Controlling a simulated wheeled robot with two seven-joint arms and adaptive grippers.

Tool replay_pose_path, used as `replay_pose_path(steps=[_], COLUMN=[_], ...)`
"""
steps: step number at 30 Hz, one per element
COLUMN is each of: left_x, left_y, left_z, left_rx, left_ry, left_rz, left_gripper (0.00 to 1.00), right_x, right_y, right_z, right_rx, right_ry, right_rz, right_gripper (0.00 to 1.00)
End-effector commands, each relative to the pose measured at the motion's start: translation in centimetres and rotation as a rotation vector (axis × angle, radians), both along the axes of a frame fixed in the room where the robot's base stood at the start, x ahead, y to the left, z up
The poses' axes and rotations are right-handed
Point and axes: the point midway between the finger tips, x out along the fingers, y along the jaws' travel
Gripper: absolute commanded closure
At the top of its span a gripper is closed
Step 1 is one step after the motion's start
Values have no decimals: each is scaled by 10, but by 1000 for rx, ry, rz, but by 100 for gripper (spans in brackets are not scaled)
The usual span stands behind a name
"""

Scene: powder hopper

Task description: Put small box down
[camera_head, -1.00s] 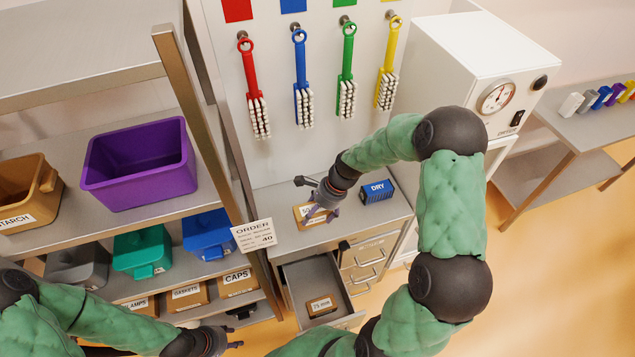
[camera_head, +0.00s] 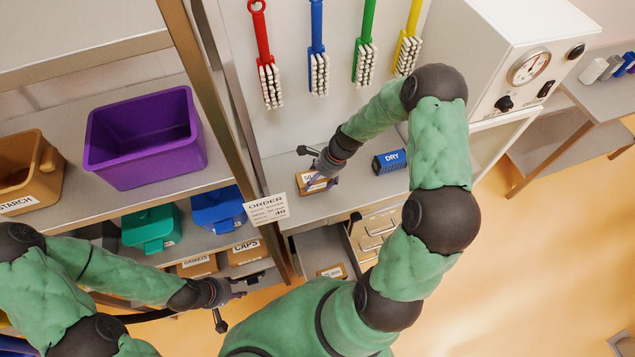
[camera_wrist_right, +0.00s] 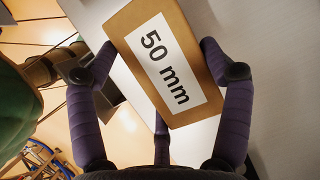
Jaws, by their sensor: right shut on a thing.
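The small box is brown with a white label reading "50 mm" (camera_wrist_right: 186,30). In the head view the small box (camera_head: 314,184) is at the grey countertop (camera_head: 285,207), under my right gripper (camera_head: 322,172). In the right wrist view my right gripper (camera_wrist_right: 165,85) has purple fingers on both sides of the box and is shut on it. I cannot tell whether the box touches the counter. My left gripper (camera_head: 232,294) is low at the left, away from the box; its finger opening is too small to tell.
A blue "DRY" box (camera_head: 390,161) stands on the counter to the right of the small box. An open drawer (camera_head: 320,245) holding a brown box (camera_head: 332,272) is below. An order card (camera_head: 267,209) hangs at the left post. Hanging brushes (camera_head: 318,70) line the wall behind.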

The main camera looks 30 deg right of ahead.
Motion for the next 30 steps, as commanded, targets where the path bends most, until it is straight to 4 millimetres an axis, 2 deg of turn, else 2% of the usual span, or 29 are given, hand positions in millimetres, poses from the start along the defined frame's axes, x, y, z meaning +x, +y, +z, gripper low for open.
replay_pose_path(steps=[1, 5, 15, 16, 18, 30], left_x=[0, 0, 0, 0, 0, 0], left_y=[0, 0, 0, 0, 0, 0], left_z=[-1, -2, -4, -4, -3, -2], left_rx=[0, 0, 0, 0, 0, 0], left_ry=[0, 0, 0, 0, 0, 0], left_rz=[0, 0, 0, 0, 0, 0], left_gripper=[60, 60, 60, 60, 60, 60], right_x=[-1, 0, 0, 0, 0, 0], right_y=[0, 0, 0, 0, 0, 0], right_z=[-9, -23, -26, -26, -26, -24], right_rx=[2, 0, 0, 0, 0, 0], right_ry=[3, 1, 0, 1, 1, 1], right_rz=[-2, -1, 0, 0, 0, 0], right_gripper=[77, 77, 77, 18, 0, 0])
